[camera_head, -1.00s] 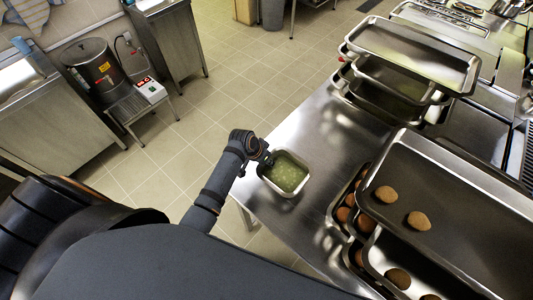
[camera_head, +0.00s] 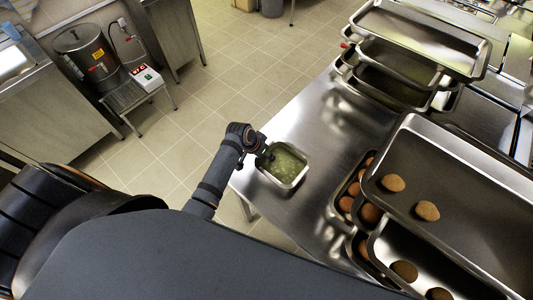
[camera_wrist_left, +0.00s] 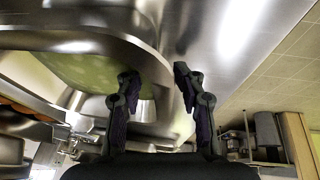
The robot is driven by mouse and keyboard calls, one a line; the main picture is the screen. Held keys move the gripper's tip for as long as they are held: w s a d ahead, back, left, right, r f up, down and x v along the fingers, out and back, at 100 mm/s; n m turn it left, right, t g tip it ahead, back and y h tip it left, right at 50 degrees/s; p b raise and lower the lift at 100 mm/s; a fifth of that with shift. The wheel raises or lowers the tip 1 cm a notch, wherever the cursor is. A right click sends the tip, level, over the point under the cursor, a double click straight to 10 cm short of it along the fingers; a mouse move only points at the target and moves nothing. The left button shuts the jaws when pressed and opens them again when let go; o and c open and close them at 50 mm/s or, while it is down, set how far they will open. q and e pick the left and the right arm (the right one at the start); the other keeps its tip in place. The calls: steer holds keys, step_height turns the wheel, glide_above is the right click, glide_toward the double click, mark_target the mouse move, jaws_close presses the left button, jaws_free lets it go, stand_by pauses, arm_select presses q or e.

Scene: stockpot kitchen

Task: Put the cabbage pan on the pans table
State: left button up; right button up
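The cabbage pan (camera_head: 305,158), a small steel pan with pale green contents, sits on the near left corner of the steel pans table (camera_head: 312,108). My left gripper (camera_head: 266,158) is at the pan's left edge. In the left wrist view the pan's rim and wall (camera_wrist_left: 150,50) pass between the two fingers of my left gripper (camera_wrist_left: 158,76), one finger over the green inside and one outside. The fingers stand apart, with a gap to the wall; no firm grip shows. My right gripper is out of view.
Stacked steel pans (camera_head: 420,40) stand at the table's far end. Large trays with brown round items (camera_head: 427,211) are stacked to the right of the cabbage pan. A pot (camera_head: 85,55) and a scale (camera_head: 147,77) are across the open tiled floor.

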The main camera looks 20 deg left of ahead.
arm_select(q)
steer(key=shift+w, duration=0.1)
steer(key=shift+a+r, duration=0.1)
steer(key=b+v, duration=0.1)
steer(key=v, duration=1)
steer(key=shift+r, duration=0.3)
steer(key=shift+s+a, duration=0.1)
steer(key=shift+s, duration=0.1)
